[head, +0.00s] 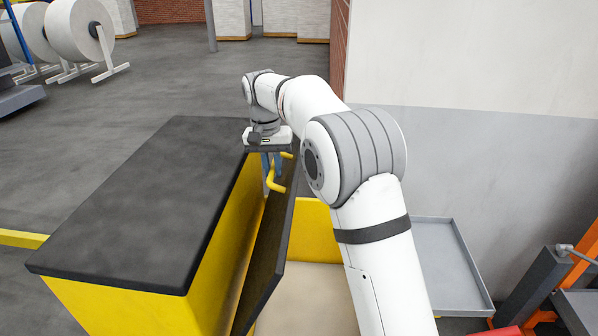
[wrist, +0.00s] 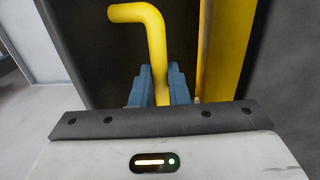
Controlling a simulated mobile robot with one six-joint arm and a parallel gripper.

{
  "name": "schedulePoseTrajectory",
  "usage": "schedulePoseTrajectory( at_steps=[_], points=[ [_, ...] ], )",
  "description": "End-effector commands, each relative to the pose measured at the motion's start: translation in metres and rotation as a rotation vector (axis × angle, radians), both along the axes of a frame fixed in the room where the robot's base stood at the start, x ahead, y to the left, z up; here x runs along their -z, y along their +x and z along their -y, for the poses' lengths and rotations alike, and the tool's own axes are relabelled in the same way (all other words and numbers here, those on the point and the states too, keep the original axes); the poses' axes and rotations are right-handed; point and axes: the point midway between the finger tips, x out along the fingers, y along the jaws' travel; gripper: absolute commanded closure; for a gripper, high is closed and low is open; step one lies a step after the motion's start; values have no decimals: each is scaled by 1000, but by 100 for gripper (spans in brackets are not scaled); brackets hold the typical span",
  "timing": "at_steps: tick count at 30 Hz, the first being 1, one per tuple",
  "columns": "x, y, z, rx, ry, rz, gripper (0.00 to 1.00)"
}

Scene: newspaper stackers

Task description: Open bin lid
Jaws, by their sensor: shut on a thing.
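The bin lid (head: 270,250) is a dark panel standing steeply tilted beside a yellow wall, with a yellow handle (head: 275,183) on its face. The yellow bin (head: 316,228) shows an open, beige inside (head: 312,300) right of the lid; my arm hides part of it. My gripper (head: 271,163) is at the handle near the lid's far end, its blue fingers shut on it. In the wrist view the blue fingers (wrist: 160,88) close around the lower part of the bent yellow handle (wrist: 152,40), with the dark lid surface (wrist: 85,50) behind.
A broad black top (head: 140,200) on a yellow body lies left of the lid. A grey tray (head: 445,265) stands right of the bin, below a wall (head: 480,130). Paper rolls (head: 80,30) stand far left. Grey floor (head: 130,90) beyond is clear.

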Motion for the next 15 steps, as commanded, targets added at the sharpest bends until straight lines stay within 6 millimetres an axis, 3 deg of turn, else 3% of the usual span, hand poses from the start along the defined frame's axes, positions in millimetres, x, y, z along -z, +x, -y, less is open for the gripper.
schedulePoseTrajectory(
  at_steps=[1, 6, 15],
  points=[
    [5, -1, -14, -3, 0, -13, 100],
    [0, 3, -43, 3, 0, -12, 100],
    [-4, 7, -73, 5, 1, -9, 100]
  ],
)
